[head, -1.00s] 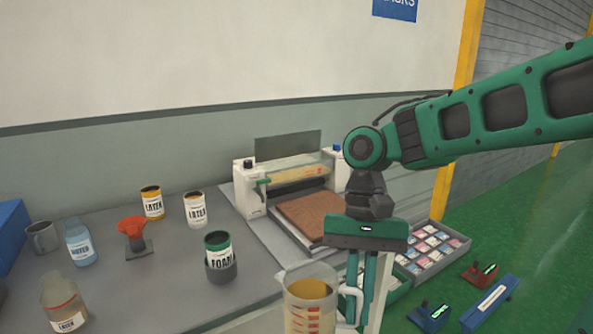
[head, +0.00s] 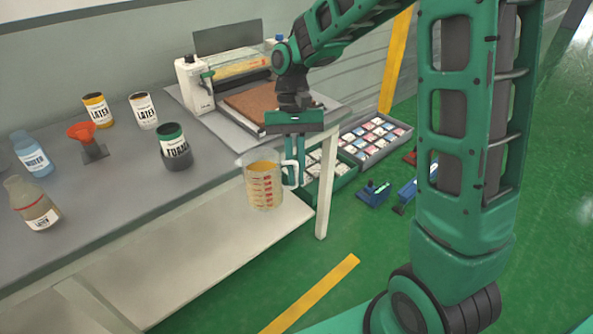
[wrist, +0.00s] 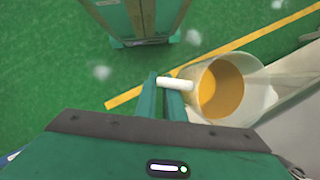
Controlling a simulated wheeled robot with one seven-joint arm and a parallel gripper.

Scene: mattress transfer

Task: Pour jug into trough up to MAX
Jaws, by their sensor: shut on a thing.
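The clear jug (head: 264,188) with red marks holds orange-yellow liquid. It hangs upright in the air in front of the table's edge. My gripper (head: 293,180) is shut on the jug's white handle, at the jug's right side. In the wrist view the fingers (wrist: 172,100) pinch the handle, and the liquid surface in the jug (wrist: 222,88) shows level. The trough (head: 243,68) appears to be the clear, yellowish part of the white machine at the back of the table, behind my gripper. Its MAX mark is too small to read.
A brown slab (head: 262,100) lies before the machine. On the table (head: 120,185) stand a foam can (head: 174,148), two latex cans (head: 97,110), a red funnel (head: 83,133), a water bottle (head: 32,155) and a latex bottle (head: 33,205). Trays of small packs (head: 372,138) sit beyond the table's right end.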

